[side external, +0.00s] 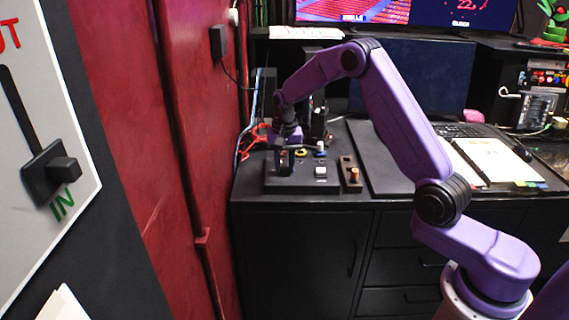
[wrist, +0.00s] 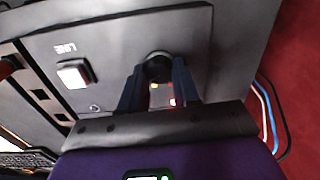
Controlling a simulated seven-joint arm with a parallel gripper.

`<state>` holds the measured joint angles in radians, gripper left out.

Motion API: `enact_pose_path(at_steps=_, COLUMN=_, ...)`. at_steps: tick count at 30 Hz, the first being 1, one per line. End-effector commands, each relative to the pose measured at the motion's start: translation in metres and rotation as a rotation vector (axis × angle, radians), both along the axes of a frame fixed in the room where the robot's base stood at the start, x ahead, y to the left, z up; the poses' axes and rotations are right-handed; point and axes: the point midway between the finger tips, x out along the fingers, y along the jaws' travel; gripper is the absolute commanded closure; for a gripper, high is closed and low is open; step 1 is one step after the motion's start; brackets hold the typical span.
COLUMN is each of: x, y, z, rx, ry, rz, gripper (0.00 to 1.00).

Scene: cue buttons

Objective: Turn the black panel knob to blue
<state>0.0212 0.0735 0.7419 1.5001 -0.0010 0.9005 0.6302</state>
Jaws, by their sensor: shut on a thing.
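The black panel knob (wrist: 158,66) sits on the dark panel (wrist: 120,35) in the wrist view. My gripper (wrist: 160,76) has its two dark fingers on either side of the knob and is shut on it. Small yellow, red and white marks (wrist: 172,101) show between the fingers. In the side view my gripper (side external: 284,154) reaches down to the left part of the panel box (side external: 300,186), and the knob is too small and dark to make out clearly. I cannot read which colour the knob points to.
A white square button (wrist: 73,74) labelled "LINE" is on the same panel. A yellow ring (side external: 301,152) and a blue-and-white part (side external: 320,148) stand behind it. A small box with an orange button (side external: 354,174) is to its right. A red wall (side external: 205,120) rises at left.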

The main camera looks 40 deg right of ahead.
Motion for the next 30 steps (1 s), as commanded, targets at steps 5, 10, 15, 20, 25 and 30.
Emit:
enact_pose_path(at_steps=5, x=0.001, y=0.0, z=0.002, rx=0.001, ry=-0.003, rz=-0.004, gripper=0.99)
enact_pose_path(at_steps=10, x=0.001, y=0.0, z=0.002, rx=0.001, ry=-0.003, rz=-0.003, gripper=0.56)
enact_pose_path(at_steps=15, x=0.001, y=0.0, z=0.001, rx=0.0, ry=-0.003, rz=-0.002, gripper=0.43)
enact_pose_path(at_steps=20, x=0.0, y=0.0, z=0.001, rx=0.001, ry=-0.002, rz=-0.001, gripper=0.43)
enact_pose_path(at_steps=25, x=0.001, y=0.0, z=0.012, rx=0.0, ry=-0.004, rz=-0.001, gripper=0.43)
enact_pose_path(at_steps=30, x=0.002, y=0.0, z=0.042, rx=0.0, ry=-0.008, rz=-0.001, gripper=0.43)
